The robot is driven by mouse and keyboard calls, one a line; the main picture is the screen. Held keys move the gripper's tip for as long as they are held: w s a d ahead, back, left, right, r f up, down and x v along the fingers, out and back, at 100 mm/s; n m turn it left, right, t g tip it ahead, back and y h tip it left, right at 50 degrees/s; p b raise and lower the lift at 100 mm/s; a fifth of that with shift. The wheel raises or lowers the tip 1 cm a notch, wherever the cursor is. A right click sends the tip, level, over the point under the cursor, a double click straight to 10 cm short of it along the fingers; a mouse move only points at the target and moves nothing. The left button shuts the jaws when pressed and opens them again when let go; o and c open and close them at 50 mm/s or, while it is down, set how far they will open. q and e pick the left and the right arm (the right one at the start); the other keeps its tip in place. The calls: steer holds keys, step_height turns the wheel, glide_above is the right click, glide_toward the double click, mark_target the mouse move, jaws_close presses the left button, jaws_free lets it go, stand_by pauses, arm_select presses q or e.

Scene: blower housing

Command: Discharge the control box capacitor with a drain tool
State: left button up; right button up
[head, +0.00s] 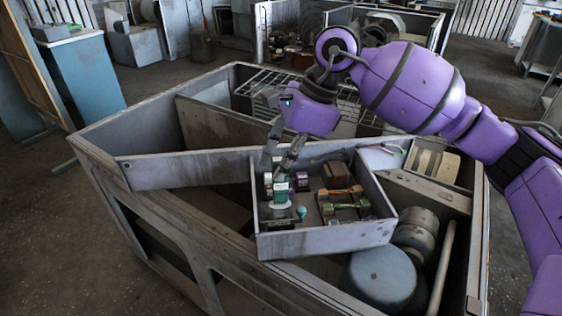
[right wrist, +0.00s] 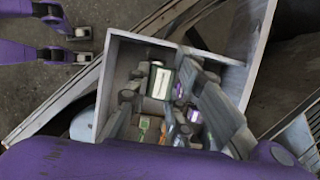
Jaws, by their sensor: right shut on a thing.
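The control box (head: 325,240) is an open grey metal tray of small parts, set on the blower housing; it also fills the middle of the right wrist view (right wrist: 112,75). My right gripper (head: 275,170) points down into its left part. Its fingers are shut on a small green block with a pale label (head: 281,188), seemingly the drain tool, which also shows in the right wrist view (right wrist: 162,82). Its lower end is close above or among the parts; contact cannot be told. I cannot pick out the capacitor for certain. My left gripper is in neither view.

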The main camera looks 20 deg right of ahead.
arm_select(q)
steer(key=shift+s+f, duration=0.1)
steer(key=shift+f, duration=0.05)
arm_select(e)
steer(key=shift+f, duration=0.4)
stand_by(1.8)
steer(key=shift+r+p, duration=1.75)
steer(key=shift+r, duration=1.85)
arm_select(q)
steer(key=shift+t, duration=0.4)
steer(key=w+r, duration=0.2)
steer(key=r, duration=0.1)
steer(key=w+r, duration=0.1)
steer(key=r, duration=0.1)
